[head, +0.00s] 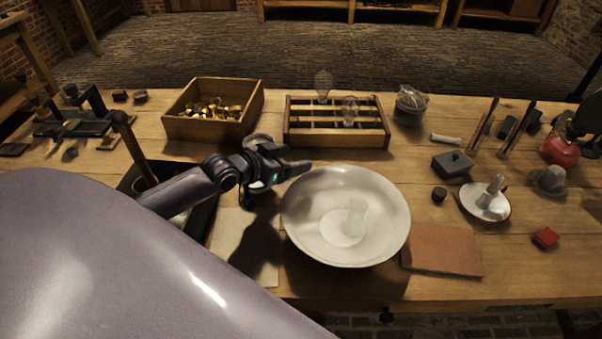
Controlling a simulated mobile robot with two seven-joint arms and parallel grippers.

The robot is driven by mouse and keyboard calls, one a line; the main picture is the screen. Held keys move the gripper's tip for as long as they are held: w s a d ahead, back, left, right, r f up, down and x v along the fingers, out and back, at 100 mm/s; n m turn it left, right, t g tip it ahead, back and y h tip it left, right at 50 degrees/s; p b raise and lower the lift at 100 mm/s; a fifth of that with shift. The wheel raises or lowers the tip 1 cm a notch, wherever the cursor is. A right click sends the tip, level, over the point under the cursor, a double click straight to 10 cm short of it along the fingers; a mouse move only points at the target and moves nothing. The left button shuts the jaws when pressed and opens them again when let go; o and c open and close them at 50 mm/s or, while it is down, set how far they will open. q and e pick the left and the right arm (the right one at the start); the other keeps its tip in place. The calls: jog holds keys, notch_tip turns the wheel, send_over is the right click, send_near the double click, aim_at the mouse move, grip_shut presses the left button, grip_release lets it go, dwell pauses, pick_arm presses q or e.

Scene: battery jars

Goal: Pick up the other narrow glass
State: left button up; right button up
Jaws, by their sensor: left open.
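A narrow, clear glass (356,216) stands in the wide pale bowl (300,229), right of the bowl's centre. My left gripper (294,159) is open and empty just left of the bowl's far-left rim, with its fingers pointing right. A round, pale glass-like thing (258,140) shows behind the gripper. The gripper hides much of it, so I cannot tell its full shape. Two clear, rounded glass pieces, one further back (323,84) and one nearer (349,109), stand at the wooden rack. My right gripper is not in view.
The slatted wooden rack (386,132) and a wooden box (182,127) of brass parts stand behind. A brown mat (441,250) lies right of the bowl. A saucer (497,212) with a white piece and a grey lidded box (453,164) stand further right. My arm covers the lower left.

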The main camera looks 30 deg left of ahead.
aim_at(306, 154)
pick_arm(q)
jog(key=shift+a+x, duration=0.1)
jog(key=shift+x, duration=0.95)
jog(key=shift+a+x, duration=0.15)
jog(key=shift+x, duration=0.9)
jog(key=shift+r, duration=0.1)
grip_shut()
